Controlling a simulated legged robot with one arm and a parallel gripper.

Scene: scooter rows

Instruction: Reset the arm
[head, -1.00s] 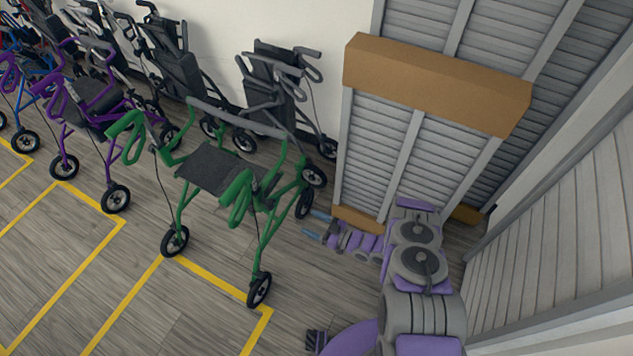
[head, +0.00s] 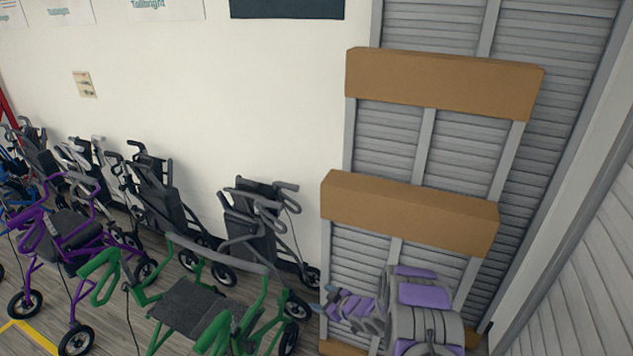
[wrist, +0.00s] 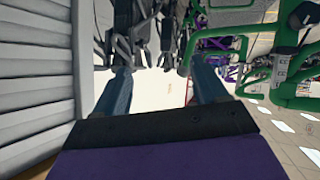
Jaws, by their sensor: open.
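My arm is folded at the lower right of the head view, in front of the grey slatted panels. My gripper (head: 325,302) points left, toward the green rollator (head: 192,303). In the wrist view my gripper (wrist: 160,92) shows two blue fingers spread apart with nothing between them. Parts of the green rollator (wrist: 285,75) show to the right of the fingers, apart from them as far as I can tell. The wrist view appears upside down.
Grey slatted panels (head: 375,135) with brown beams (head: 410,210) stand close behind my arm. A black folded rollator (head: 250,225) leans by the white wall. A purple rollator (head: 65,235) and several others stand at the left. A light slatted wall (head: 590,270) bounds the right.

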